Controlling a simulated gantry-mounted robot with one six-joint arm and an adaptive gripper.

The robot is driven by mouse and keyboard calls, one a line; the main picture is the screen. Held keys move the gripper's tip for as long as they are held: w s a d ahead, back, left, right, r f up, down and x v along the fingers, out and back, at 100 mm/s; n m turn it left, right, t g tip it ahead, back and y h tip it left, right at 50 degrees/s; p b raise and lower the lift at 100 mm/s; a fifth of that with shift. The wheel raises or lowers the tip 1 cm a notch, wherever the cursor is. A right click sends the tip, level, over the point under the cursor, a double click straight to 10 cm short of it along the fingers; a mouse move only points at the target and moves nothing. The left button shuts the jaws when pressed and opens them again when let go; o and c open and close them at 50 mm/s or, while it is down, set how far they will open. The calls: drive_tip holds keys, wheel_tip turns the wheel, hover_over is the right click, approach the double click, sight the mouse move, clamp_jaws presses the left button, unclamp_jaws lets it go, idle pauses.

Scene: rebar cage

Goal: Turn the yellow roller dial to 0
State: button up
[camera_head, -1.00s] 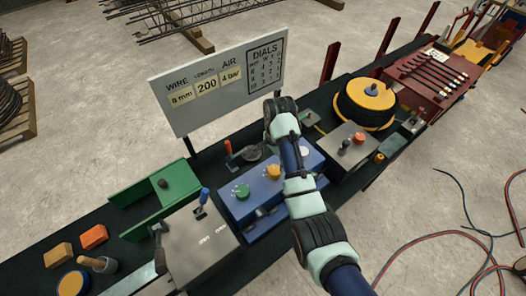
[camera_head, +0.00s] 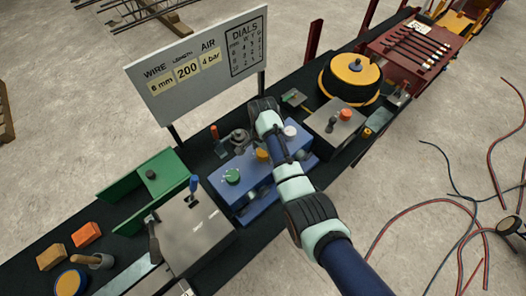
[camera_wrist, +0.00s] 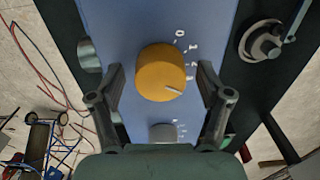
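The yellow roller dial (camera_wrist: 161,72) sits on a blue box (camera_wrist: 222,22), and its white pointer line points to the lower right. White numbers run down its right side, with 0 at the top; the others are too small to read surely. My gripper (camera_wrist: 162,70) is open, one finger on each side of the dial with a visible gap to each. In the head view the dial (camera_head: 262,155) is partly covered by my arm, and my fingertips are hidden. A green dial (camera_head: 232,176) and a white dial (camera_head: 290,130) flank it.
A sign (camera_head: 200,62) behind the bench reads wire 6 or 8 mm, length 200, air 4 bar, beside a dials table. A crank disc (camera_wrist: 262,40) stands just behind the box. A grey box (camera_head: 335,122) stands right.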

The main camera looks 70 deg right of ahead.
drive_tip(key=c, duration=1.1)
drive_tip(key=n+p, duration=0.1)
drive_tip(key=n, duration=0.2)
drive_tip(key=shift+r+p, duration=0.15)
drive_tip(key=shift+p, duration=0.25)
drive_tip(key=n+p, duration=0.1)
drive_tip(key=n, duration=0.4)
drive_tip(key=shift+p, duration=0.35)
drive_tip(key=n, duration=0.5)
drive_tip(key=shift+p, duration=0.4)
drive_tip(key=shift+n+p, duration=0.3)
drive_tip(key=shift+n, duration=2.2)
drive_tip(key=o, duration=1.1)
